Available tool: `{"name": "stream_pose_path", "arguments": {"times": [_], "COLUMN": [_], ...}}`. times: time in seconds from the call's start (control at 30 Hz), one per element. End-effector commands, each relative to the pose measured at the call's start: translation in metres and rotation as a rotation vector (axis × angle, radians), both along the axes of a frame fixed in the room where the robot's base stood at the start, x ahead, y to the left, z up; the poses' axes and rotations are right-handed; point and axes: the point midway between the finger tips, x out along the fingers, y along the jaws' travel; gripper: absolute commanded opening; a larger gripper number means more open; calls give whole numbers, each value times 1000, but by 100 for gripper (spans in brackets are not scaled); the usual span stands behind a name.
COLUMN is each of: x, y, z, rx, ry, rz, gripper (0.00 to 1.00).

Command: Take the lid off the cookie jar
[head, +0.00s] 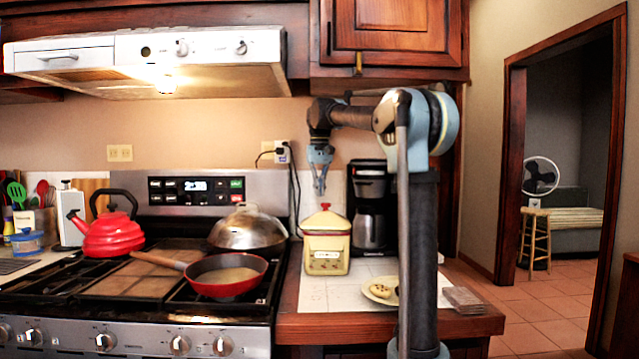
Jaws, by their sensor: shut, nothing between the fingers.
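The cookie jar (326,255) is a cream, square-sided jar standing upright on the white tiled counter right of the stove. My gripper (320,190) points down above the lid, slightly left of the knob. Its fingers are shut with nothing between them. A small gap shows between the fingertips and the knob, though depth is hard to judge.
A black coffee maker (371,210) stands close right of the jar. A plate of cookies (381,291) lies at front right. On the stove are a red kettle (108,236), a domed pan (248,230) and a red pan (226,284). Cabinets (390,40) hang above.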

Motion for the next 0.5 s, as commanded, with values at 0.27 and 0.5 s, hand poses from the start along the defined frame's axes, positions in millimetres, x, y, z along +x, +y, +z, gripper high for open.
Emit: {"name": "stream_pose_path", "arguments": {"times": [0.27,0.5], "x": [-8,-31], "y": [-2,-6], "z": [-39,-38], "rx": [0,0], "ry": [0,0], "rz": [0,0], "gripper": [0,0]}}
